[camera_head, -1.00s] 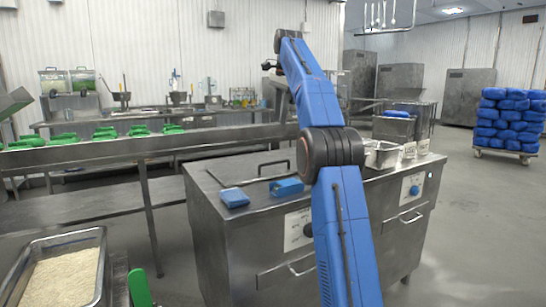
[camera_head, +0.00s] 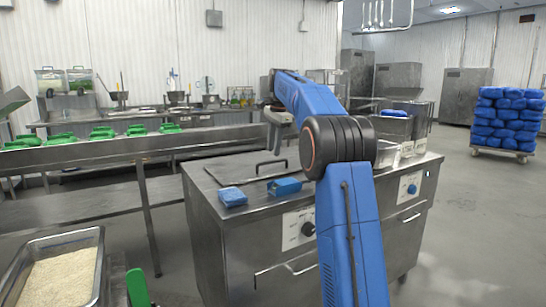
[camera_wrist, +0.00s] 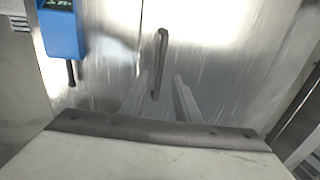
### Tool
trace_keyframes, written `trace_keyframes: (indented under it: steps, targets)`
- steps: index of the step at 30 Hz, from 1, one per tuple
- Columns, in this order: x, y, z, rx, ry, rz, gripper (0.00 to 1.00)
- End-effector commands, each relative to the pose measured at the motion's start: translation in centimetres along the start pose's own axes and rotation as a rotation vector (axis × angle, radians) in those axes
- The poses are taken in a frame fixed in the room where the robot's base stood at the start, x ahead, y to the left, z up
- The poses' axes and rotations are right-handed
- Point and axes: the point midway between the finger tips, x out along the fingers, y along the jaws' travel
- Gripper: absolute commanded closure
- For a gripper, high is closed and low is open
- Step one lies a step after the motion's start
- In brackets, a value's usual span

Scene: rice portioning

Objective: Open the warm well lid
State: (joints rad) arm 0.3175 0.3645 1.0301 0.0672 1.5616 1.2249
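The warm well lid (camera_head: 240,168) is a flat metal plate lying shut on the left part of the steel counter, with a dark bar handle (camera_head: 270,163) on top. In the wrist view the lid (camera_wrist: 110,65) is a shiny scratched surface, and the handle (camera_wrist: 161,62) stands beyond and roughly between my fingertips. My gripper (camera_wrist: 162,88) is open and empty, its two fingers apart. In the head view my gripper (camera_head: 276,138) hangs above the handle, partly hidden by my forearm. The exact gap to the handle cannot be told.
Two blue items (camera_head: 232,197) (camera_head: 285,187) lie on the counter's front edge. A blue device with a display (camera_wrist: 62,30) is close at left in the wrist view. Metal pans (camera_head: 388,153) stand right of my arm. A rice tray (camera_head: 100,262) is at lower left.

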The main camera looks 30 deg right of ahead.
Motion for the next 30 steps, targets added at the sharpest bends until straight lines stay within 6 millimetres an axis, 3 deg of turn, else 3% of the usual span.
trace_keyframes:
  steps: [9,20,24,30]
  targets:
    - [3.6,0.0,0.0,0.000,-0.001,0.001,0.71]
    - [4.1,0.0,0.0,0.000,0.000,0.000,0.71]
    - [4.1,0.0,0.0,0.000,0.000,0.000,0.99]
    - [4.1,0.0,0.0,0.000,0.000,0.001,1.00]
